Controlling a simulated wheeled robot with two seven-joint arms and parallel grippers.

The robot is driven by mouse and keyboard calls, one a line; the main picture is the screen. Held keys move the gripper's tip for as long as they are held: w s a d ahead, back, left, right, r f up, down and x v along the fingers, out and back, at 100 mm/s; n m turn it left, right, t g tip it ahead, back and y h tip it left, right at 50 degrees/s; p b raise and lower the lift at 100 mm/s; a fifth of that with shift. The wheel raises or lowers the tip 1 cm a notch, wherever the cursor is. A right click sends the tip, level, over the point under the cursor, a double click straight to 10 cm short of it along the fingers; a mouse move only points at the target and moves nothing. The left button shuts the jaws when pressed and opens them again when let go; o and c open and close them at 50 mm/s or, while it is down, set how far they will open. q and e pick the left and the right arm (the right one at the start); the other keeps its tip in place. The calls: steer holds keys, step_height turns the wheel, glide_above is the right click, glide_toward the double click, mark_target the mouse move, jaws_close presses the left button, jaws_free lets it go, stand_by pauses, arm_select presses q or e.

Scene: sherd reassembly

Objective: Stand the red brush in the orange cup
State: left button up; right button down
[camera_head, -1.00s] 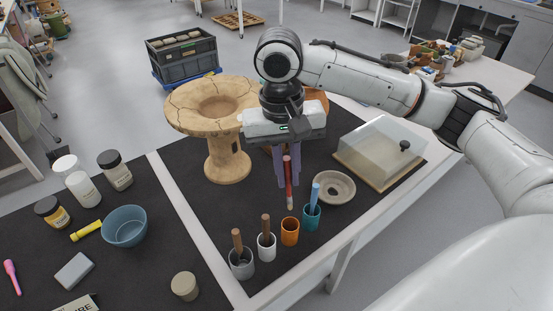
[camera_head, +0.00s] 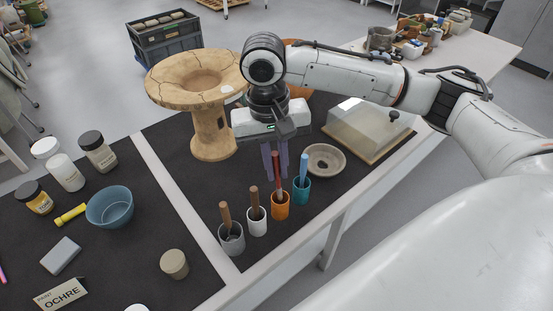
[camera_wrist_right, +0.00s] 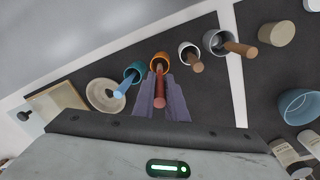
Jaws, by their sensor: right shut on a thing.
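The red brush (camera_head: 278,172) is held upright between the purple fingers of my right gripper (camera_head: 275,166). Its lower end reaches into the mouth of the orange cup (camera_head: 280,210), and the tip is hidden by the cup wall. In the right wrist view the red brush (camera_wrist_right: 160,92) points down to the orange cup (camera_wrist_right: 159,62), with the right gripper's fingers (camera_wrist_right: 161,106) on both sides of it. Whether the tip touches the cup's bottom cannot be seen. My left gripper is not in view.
A teal cup with a blue brush (camera_head: 302,190) stands close right of the orange cup. A white cup (camera_head: 257,226) and a grey cup (camera_head: 232,242), each with a brown-handled tool, stand left. A stone-coloured ring dish (camera_head: 337,164) and a clear-covered box (camera_head: 350,140) lie behind right.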

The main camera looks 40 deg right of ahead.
mark_target(273, 155)
steer(key=shift+f, duration=2.4)
steer(key=c, duration=1.7)
jaws_free()
steer(key=shift+r, duration=0.1)
steer(key=r, duration=1)
steer(key=shift+w+a+p, duration=0.2)
steer(key=shift+a+p, duration=0.2)
